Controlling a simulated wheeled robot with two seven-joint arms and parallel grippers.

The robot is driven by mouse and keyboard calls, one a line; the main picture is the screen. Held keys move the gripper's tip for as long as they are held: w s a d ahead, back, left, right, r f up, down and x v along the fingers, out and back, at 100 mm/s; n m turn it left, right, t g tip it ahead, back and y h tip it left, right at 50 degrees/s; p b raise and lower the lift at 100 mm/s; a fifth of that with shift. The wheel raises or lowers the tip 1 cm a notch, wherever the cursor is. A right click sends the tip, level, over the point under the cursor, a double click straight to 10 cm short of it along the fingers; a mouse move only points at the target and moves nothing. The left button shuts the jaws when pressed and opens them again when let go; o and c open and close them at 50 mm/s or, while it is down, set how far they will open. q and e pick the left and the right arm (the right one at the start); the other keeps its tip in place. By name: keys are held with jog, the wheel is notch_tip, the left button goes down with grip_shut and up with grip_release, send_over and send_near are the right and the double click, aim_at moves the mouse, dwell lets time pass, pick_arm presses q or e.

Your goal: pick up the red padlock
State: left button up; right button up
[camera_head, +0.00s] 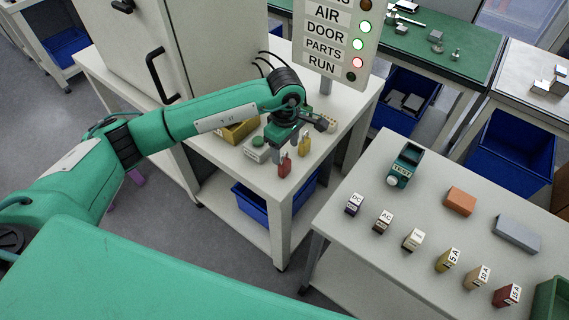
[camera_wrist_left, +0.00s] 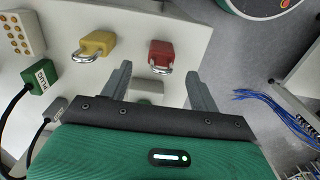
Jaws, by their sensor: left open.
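The red padlock (camera_head: 285,166) is near the front edge of the white bench. In the left wrist view the red padlock (camera_wrist_left: 162,52) lies just beyond my fingertips, roughly in line with the gap between them, its metal shackle toward me. My left gripper (camera_wrist_left: 158,76) is open and empty, with its two fingers spread apart. In the head view the left gripper (camera_head: 296,138) is over the bench, close behind the red padlock, and its wrist partly hides the fingers. My right gripper is in neither view.
A yellow padlock (camera_head: 305,146) is beside the red one; it also shows in the wrist view (camera_wrist_left: 96,44). A green plug (camera_wrist_left: 41,78) with cable and a pale block with holes (camera_wrist_left: 22,33) are left. A signal panel (camera_head: 335,40) stands behind. A separate table (camera_head: 350,235) holds several labelled blocks.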

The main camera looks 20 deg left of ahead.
aim_at(284, 153)
pick_arm(q)
jog(key=shift+f+p, duration=0.4)
jog(key=shift+f, duration=0.2)
notch_tip(284, 153, down, 3)
jog(key=shift+s+a+f+p, duration=0.1)
jog(key=shift+f+p, duration=0.1)
jog(key=shift+p, duration=0.5)
jog(key=shift+f, duration=0.4)
jog(key=shift+c, duration=0.2)
jog(key=c, duration=1.1)
jog(key=shift+o, duration=0.2)
